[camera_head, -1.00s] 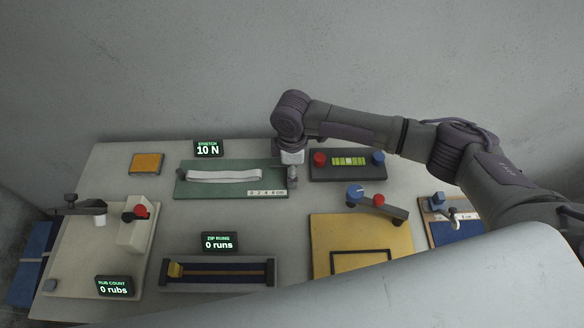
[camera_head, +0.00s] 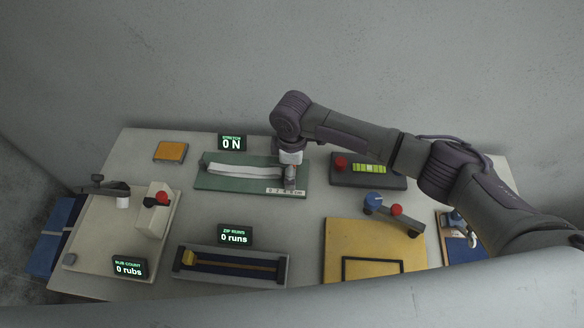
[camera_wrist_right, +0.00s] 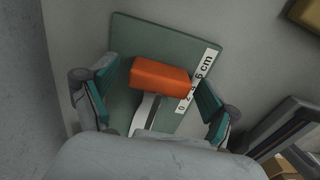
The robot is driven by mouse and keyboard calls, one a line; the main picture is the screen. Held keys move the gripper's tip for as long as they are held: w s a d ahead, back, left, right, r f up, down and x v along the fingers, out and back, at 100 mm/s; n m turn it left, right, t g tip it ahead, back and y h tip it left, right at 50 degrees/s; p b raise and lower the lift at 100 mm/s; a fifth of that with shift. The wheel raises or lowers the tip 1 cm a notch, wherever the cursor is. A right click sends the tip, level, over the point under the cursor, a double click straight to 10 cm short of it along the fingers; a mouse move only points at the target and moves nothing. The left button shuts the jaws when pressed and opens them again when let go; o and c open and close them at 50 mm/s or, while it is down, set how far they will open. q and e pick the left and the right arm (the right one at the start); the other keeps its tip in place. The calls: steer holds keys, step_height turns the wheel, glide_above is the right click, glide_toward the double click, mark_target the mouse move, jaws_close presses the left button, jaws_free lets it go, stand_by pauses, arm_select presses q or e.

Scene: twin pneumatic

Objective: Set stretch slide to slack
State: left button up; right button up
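The stretch station is a green board (camera_head: 232,184) with a white band (camera_head: 235,171) along it and a cm scale strip (camera_head: 286,191) at its right end. Its display (camera_head: 232,143) reads 0 N. My right gripper (camera_head: 290,186) points down over the right part of the board and hides what is beneath. In the right wrist view, an orange block (camera_wrist_right: 160,75), apparently the slide's handle, lies between the spread fingers of my right gripper (camera_wrist_right: 157,103), with a gap on each side. The band (camera_wrist_right: 144,115) runs from under the block. My left gripper is not in view.
A dark block with a red knob (camera_head: 341,163) and green level stands right of the board. An orange pad (camera_head: 171,151) is at the left. A zip track (camera_head: 235,264), a yellow board (camera_head: 345,240) and a rub station (camera_head: 97,245) are nearer. Table shows between them.

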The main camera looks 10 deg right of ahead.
step_height(320, 180, up, 12)
stand_by(0.6)
stand_by(0.5)
